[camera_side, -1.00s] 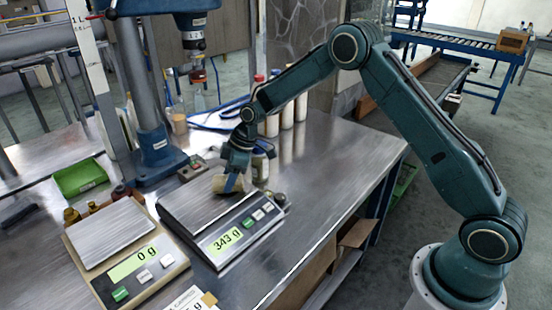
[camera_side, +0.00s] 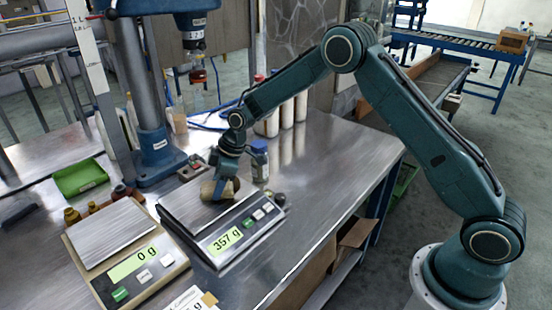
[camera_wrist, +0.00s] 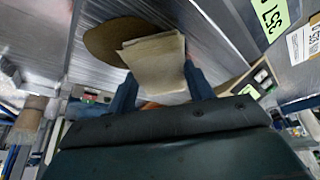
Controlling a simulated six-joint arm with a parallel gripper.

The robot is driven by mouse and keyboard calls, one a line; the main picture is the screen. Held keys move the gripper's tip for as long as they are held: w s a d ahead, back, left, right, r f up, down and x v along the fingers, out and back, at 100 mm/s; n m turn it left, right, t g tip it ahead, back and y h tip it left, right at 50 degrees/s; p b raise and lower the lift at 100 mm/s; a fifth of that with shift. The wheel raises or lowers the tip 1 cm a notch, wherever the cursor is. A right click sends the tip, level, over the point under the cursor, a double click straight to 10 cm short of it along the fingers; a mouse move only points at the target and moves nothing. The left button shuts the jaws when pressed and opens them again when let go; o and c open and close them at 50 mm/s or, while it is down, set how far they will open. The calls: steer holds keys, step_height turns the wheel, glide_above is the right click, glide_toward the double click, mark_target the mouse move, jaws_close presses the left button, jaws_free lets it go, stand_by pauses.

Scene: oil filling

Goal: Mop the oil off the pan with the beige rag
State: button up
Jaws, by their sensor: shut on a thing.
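My gripper (camera_side: 226,180) is shut on the beige rag (camera_side: 210,191), low over the steel pan (camera_side: 181,205) of the dark scale. In the wrist view the rag (camera_wrist: 157,68) is a folded pad between my two blue fingers (camera_wrist: 160,88). A brown oil patch (camera_wrist: 100,42) lies on the pan (camera_wrist: 190,25) beside and partly behind the rag. The rag appears to press on the pan, and the scale display (camera_side: 228,240) reads 357 g. The oil cannot be made out in the side view.
A second, beige scale (camera_side: 130,262) reading 0 g stands at the front left. A blue-capped bottle (camera_side: 260,162) stands close behind my gripper, with several pale bottles (camera_side: 287,112) farther back. A green tray (camera_side: 80,177) lies at left. The table's right side (camera_side: 345,170) is clear.

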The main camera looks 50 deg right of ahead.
mark_target(243, 182)
steer(key=d, duration=0.9)
steer(key=shift+a, duration=0.1)
steer(key=shift+s+a, duration=0.35)
steer(key=shift+a, duration=1.3)
steer(key=shift+s+a, duration=0.35)
steer(key=shift+a, duration=1.3)
steer(key=shift+s+a, duration=0.35)
steer(key=shift+a, duration=1.3)
steer(key=shift+d, duration=5.05)
